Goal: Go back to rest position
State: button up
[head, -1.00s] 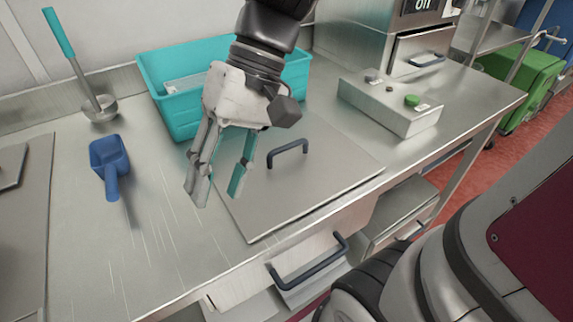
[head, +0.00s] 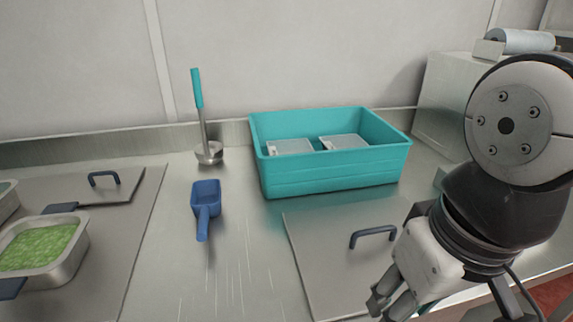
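My gripper (head: 405,300) is at the lower right in the head view, over the front part of a flat steel lid (head: 325,262) with a dark handle (head: 373,236). Its fingers point down to the left and are partly cut off by the lower edge, so their opening is hard to judge. I see nothing held in the part that shows. My arm rises at the right edge and hides part of the counter behind it.
A teal bin (head: 335,172) with grey boxes stands at the back. A blue scoop (head: 206,205) and a teal-handled ladle (head: 203,125) are left of it. A steel pan of green food (head: 45,250) is at far left. The counter front centre (head: 235,275) is clear.

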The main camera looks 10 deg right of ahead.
notch_tip(320, 180, up, 12)
jog(key=t+p, duration=0.2)
jog(key=p, duration=0.8)
jog(key=shift+d+r, duration=0.2)
